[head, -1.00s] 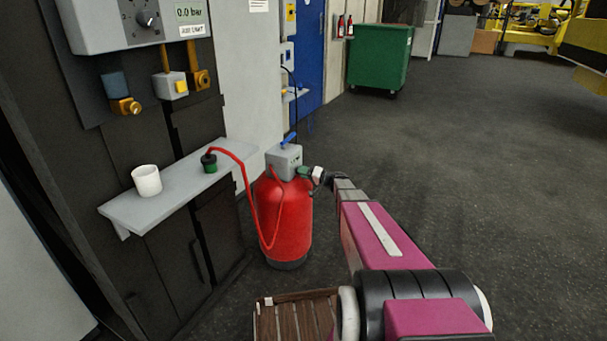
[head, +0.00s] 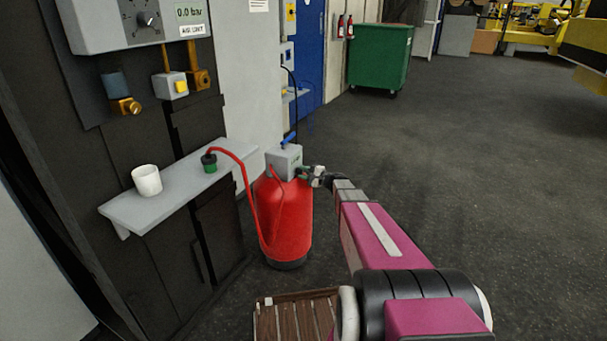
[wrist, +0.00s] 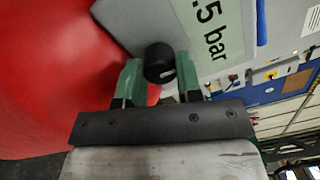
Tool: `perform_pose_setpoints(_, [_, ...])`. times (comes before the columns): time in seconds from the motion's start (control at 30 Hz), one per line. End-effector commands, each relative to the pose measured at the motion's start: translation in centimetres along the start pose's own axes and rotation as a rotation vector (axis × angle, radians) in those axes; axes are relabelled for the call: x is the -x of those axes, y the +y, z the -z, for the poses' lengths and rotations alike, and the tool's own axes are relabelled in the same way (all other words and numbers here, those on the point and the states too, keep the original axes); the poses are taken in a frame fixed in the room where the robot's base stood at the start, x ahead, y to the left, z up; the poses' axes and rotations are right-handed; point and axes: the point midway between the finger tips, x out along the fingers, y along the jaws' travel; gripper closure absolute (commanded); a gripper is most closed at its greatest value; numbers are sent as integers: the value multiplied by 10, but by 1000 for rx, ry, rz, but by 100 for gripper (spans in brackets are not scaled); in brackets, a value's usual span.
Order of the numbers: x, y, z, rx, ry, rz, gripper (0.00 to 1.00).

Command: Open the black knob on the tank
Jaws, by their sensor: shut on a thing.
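The red tank (head: 288,222) stands on the floor beside the dark cabinet, with a grey box (head: 284,160) on top. In the wrist view the red tank (wrist: 60,60) fills the left, and the grey box carries a green label (wrist: 215,40) reading ".5 bar". The black knob (wrist: 160,62) sits on the box between the green fingers of my gripper (wrist: 158,80). My gripper is shut on the knob, with the fingers on either side of it. In the head view my gripper (head: 306,172) is at the right side of the box; the knob is too small to make out there.
A grey shelf (head: 180,190) with a white cup (head: 147,180) and a red hose with a green end (head: 209,162) is at left. A slatted wooden piece (head: 295,318) lies in front. A green bin (head: 380,58) stands behind; the floor at right is clear.

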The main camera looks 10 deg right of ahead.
Motion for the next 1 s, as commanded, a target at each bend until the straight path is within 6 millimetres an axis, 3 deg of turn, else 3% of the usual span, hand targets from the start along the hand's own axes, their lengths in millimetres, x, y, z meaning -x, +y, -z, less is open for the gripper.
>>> perform_pose_setpoints(0.5, [1,0,1,-400,15,3,91])
perform_pose_setpoints(1.0, [1,1,1,-519,19,3,91])
